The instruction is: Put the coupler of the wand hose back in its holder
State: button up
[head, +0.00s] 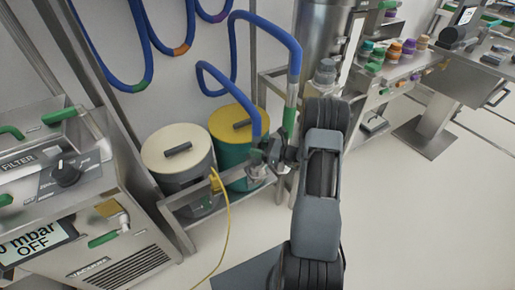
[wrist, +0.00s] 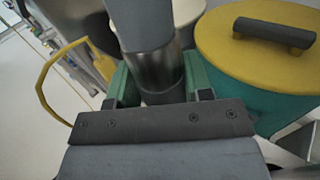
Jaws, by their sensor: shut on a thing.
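My gripper (head: 272,151) is shut on the steel coupler (wrist: 158,72) at the end of the wand hose. In the wrist view the green fingers stand on either side of the coupler, and a grey sleeve runs up out of the picture. In the head view the blue hose (head: 256,122) comes down into my gripper beside the teal drum. A small metal fitting (head: 257,173) shows just below my gripper at the frame rail. I cannot tell whether it is the holder or whether the coupler touches it. The coupler's lower end is hidden.
A teal drum with yellow lid (head: 228,125) and a grey drum with cream lid (head: 178,150) stand close left. A yellow cable (head: 226,225) hangs in front. The vacuum unit (head: 120,250) is at left. Floor (head: 430,220) at right is clear.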

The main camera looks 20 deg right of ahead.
jog(key=shift+f, duration=0.1)
dwell(0.3)
jog(key=o, duration=1.2)
jog(key=shift+c, duration=0.2)
jog(key=v, duration=1.3)
jog(key=shift+s+d, duration=0.25)
jog(key=shift+s, duration=0.1)
